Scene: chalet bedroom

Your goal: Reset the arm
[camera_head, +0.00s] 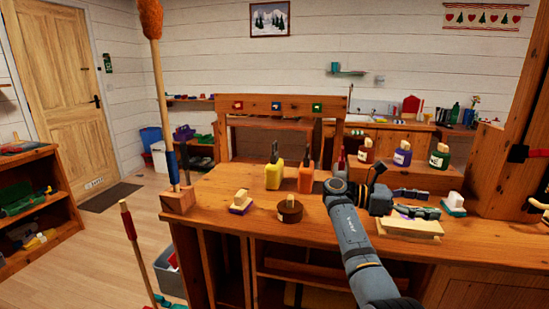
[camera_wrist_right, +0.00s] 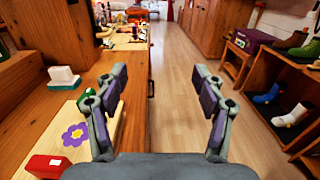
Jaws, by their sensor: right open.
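My right arm (camera_head: 357,245) reaches up from the bottom over the wooden workbench (camera_head: 335,232) and bends at the wrist. My right gripper (camera_head: 425,212) points to the right in the head view, near a pale wooden board (camera_head: 405,228). In the right wrist view my right gripper (camera_wrist_right: 160,88) has its two fingers spread wide with nothing between them. It is at the bench edge, with the floor showing between and beyond the fingers. My left gripper is not in view.
A yellow bottle (camera_head: 274,176) and an orange bottle (camera_head: 305,178) stand on the bench beside a round brown tin (camera_head: 290,211) and a brush (camera_head: 241,203). Small jars (camera_head: 402,155) stand on a raised step. A white-topped block (camera_head: 454,203) is right of my gripper.

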